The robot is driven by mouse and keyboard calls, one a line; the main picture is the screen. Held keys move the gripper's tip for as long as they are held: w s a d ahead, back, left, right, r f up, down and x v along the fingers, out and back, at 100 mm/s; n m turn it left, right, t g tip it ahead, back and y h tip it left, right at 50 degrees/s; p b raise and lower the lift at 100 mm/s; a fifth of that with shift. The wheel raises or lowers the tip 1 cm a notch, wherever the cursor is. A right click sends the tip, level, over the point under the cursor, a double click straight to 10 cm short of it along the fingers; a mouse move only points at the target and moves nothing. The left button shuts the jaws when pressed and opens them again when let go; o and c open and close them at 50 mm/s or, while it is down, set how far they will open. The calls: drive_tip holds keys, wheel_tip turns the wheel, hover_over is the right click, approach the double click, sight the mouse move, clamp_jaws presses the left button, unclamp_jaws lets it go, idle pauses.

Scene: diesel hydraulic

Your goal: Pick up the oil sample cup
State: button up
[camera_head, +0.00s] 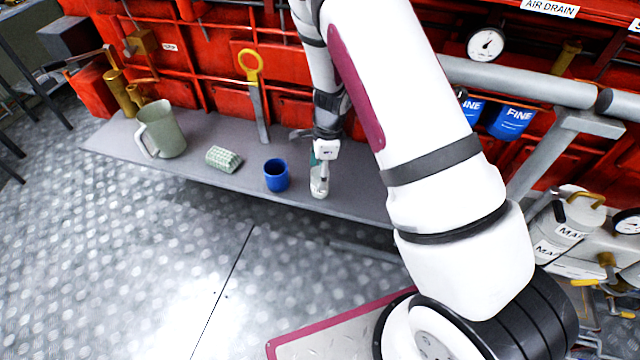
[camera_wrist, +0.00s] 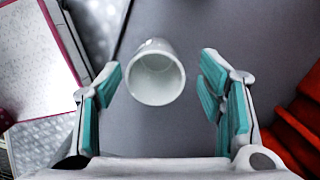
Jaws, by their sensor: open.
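A whitish, glassy cup, likely the oil sample cup (camera_wrist: 156,86), stands upright on the grey shelf (camera_wrist: 150,140) in the wrist view. I look down into its open mouth, and it looks empty. My gripper (camera_wrist: 160,78) is open, with teal finger pads left and right of the cup and a gap on both sides. In the head view, the cup (camera_head: 319,188) is below my gripper (camera_head: 322,160), near the shelf's front edge, partly hidden by the fingers.
A blue cup (camera_head: 276,176) stands just left of the glassy cup. Farther left are a pale green patterned block (camera_head: 223,159) and a grey-green jug (camera_head: 163,131). A yellow-ringed tool (camera_head: 254,95) leans at the back. Red machinery (camera_head: 235,100) rises behind the shelf.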

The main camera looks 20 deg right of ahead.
drive_tip(key=f, duration=0.4)
drive_tip(key=shift+s+a+f, duration=0.15)
drive_tip(key=shift+a+f, duration=0.1)
drive_tip(key=shift+a, duration=0.05)
drive_tip(key=c, duration=1.1)
drive_tip(key=shift+r, duration=0.1)
